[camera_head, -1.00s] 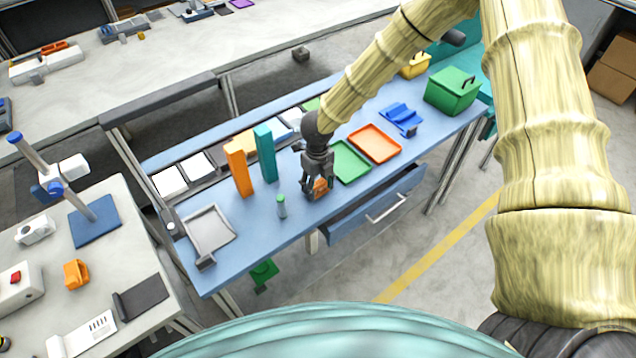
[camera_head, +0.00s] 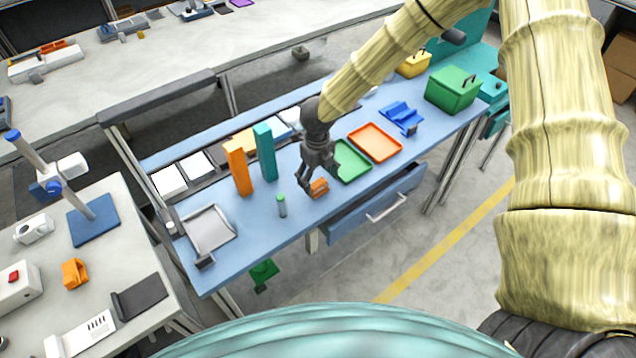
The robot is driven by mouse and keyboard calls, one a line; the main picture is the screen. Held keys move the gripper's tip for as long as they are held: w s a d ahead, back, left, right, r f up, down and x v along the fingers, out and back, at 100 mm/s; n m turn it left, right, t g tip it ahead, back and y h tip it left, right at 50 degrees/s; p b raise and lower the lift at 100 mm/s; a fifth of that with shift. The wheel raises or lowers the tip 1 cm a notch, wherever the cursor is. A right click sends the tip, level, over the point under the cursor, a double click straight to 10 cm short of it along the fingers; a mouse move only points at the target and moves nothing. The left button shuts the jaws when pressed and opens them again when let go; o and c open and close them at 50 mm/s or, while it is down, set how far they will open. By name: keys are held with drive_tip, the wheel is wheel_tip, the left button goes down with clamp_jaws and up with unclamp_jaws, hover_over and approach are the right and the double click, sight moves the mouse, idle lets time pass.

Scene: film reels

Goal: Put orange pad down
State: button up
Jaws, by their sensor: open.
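The orange pad (camera_head: 319,188) is a small orange block on the blue tabletop, near the table's front edge, left of the green tray. My gripper (camera_head: 308,183) is open. Its fingers are just above and to the left of the pad, and partly overlap it in this view. Whether a finger still touches the pad cannot be told.
A small green-capped bottle (camera_head: 281,205) stands close left of the pad. Orange (camera_head: 238,168) and teal (camera_head: 265,152) upright blocks stand behind it. A green tray (camera_head: 352,174) and an orange tray (camera_head: 386,157) lie to the right. An open drawer (camera_head: 385,205) juts out below.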

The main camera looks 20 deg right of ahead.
sight(318, 182)
wheel_tip(318, 182, up, 9)
drive_tip(key=b, duration=0.1)
idle(0.3)
drive_tip(key=shift+d+f, duration=0.1)
idle(0.3)
